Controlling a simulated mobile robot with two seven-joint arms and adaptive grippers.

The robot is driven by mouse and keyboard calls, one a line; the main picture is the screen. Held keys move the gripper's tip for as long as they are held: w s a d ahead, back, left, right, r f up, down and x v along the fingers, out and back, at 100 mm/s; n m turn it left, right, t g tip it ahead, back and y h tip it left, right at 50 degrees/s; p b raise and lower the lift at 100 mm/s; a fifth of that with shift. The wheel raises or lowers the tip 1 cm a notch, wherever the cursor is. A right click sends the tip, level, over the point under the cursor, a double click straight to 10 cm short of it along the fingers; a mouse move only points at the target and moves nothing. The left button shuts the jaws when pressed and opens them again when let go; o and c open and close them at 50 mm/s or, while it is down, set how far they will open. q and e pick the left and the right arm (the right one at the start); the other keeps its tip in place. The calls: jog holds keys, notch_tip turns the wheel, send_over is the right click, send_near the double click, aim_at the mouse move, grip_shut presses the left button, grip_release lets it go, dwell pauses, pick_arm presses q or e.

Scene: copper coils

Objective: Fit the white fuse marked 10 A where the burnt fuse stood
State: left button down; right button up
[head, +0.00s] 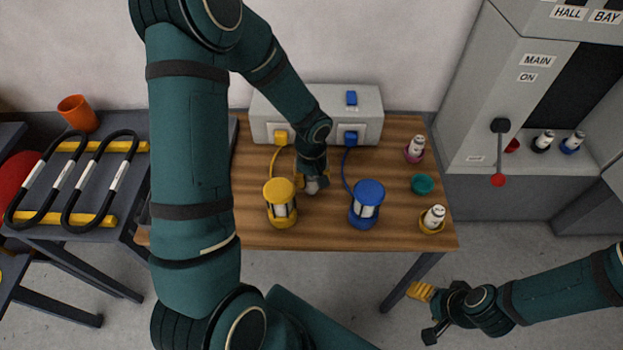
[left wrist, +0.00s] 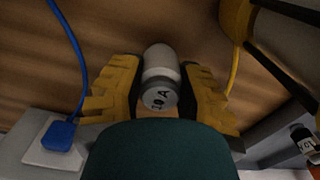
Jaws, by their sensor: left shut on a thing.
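My left gripper (head: 313,187) is over the wooden table, between the yellow and blue lanterns. In the left wrist view its yellow fingers (left wrist: 160,95) are shut on a white fuse (left wrist: 161,62) with a grey cap marked 10 A. I cannot tell whether the fuse touches the table. In the grey cabinet at the right, a red socket (head: 511,146) looks empty. Beside it, white fuses stand in a black socket (head: 543,142) and a blue socket (head: 572,143). My right gripper (head: 425,313) is open and empty, low in front of the table's right end.
The yellow lantern (head: 281,204) and blue lantern (head: 367,205) have cords to a grey box (head: 370,110). White fuses stand in a pink holder (head: 414,158) and a yellow holder (head: 431,227); a teal holder (head: 423,184) looks empty. A red-knobbed lever (head: 499,160) hangs before the cabinet.

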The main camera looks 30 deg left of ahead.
pick_arm(q)
jog(key=shift+f, duration=0.2)
jog(key=c, duration=0.7)
grip_release()
jog(key=shift+r, duration=0.1)
